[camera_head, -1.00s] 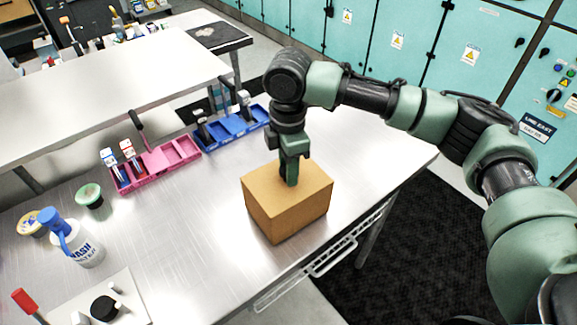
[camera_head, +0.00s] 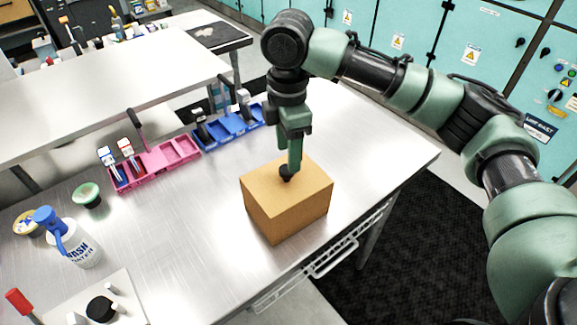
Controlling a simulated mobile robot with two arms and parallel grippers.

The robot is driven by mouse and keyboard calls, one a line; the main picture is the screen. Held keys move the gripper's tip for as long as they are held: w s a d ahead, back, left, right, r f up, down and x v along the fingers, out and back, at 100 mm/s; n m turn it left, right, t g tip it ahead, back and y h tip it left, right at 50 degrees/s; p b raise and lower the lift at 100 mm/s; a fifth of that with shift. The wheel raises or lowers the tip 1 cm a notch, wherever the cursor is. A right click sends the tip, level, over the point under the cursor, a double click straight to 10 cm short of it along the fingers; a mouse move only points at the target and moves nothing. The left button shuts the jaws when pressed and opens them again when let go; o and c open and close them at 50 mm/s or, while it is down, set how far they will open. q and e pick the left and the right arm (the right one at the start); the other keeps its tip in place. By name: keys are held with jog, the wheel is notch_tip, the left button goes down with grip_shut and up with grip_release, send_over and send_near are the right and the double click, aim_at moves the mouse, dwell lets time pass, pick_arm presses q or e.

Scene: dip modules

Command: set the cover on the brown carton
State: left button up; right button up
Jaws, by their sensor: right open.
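The brown carton (camera_head: 272,215) stands on the metal table. Its top is closed by a flat brown cover (camera_head: 310,180) with a small dark knob (camera_head: 286,174). The cover looks level and in line with the carton's sides; no gap shows at this size. My right gripper (camera_head: 294,168) points down just above and behind the knob, open, with nothing between its fingers that I can see. One finger hides the other. My left gripper is not in view.
A pink tray (camera_head: 157,163) and a blue tray (camera_head: 232,128) stand behind the carton to the left. A wash bottle (camera_head: 80,246), a green bowl (camera_head: 88,195) and a white board (camera_head: 126,297) are at the left. The table around the carton is clear.

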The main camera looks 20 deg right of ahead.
notch_tip(320, 180, up, 7)
jog(key=b, duration=0.1)
jog(key=shift+f, duration=0.1)
dwell(0.5)
